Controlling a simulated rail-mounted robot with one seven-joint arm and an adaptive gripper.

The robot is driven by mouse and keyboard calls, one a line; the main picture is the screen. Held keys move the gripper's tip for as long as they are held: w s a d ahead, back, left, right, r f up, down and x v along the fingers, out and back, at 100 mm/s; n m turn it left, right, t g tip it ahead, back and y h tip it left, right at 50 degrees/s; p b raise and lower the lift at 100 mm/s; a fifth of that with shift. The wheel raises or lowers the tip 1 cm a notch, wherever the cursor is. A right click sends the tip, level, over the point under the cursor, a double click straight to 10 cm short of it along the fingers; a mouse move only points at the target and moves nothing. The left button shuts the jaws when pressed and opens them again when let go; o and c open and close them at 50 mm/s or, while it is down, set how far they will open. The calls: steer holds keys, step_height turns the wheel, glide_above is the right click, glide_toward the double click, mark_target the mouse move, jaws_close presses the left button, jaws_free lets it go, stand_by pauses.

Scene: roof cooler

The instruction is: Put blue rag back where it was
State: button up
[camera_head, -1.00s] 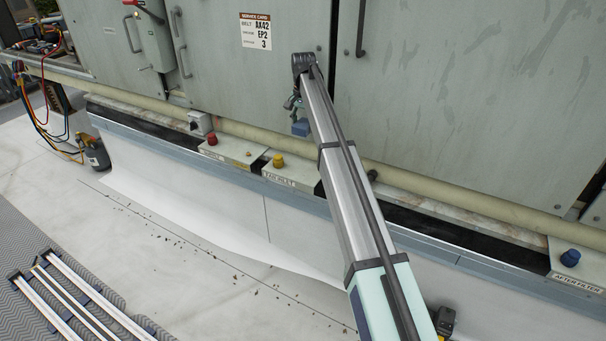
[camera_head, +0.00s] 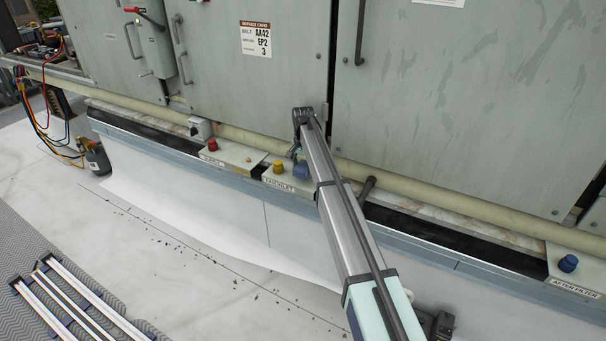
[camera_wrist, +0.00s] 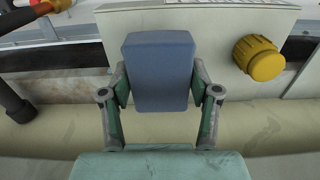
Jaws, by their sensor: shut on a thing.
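The blue rag (camera_head: 300,169) looks like a block-shaped blue piece. My gripper (camera_head: 297,154) is shut on it beside the yellow knob (camera_head: 278,166), at the right part of the box labelled like "FAN INLET" (camera_head: 291,184). In the wrist view the rag (camera_wrist: 160,65) sits between the two fingers of my gripper (camera_wrist: 160,88). It overlaps the pale box (camera_wrist: 205,40), with the yellow knob (camera_wrist: 259,58) to its right, apart from it. I cannot tell whether the rag touches the box.
A box with a red knob (camera_head: 212,144) stands to the left. The "AFTER FILTER" box (camera_head: 575,277) at far right bears a blue knob-like piece (camera_head: 568,263). A beige pipe (camera_head: 450,203) runs behind the boxes, below the grey cabinet doors (camera_head: 470,110).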

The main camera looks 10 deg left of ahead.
mark_target(303, 166)
steer(key=shift+f, duration=1.6)
steer(key=shift+f, duration=0.1)
steer(key=o, duration=1.1)
step_height(303, 166, up, 12)
steer(key=shift+r+b, duration=0.1)
steer(key=shift+b, duration=0.5)
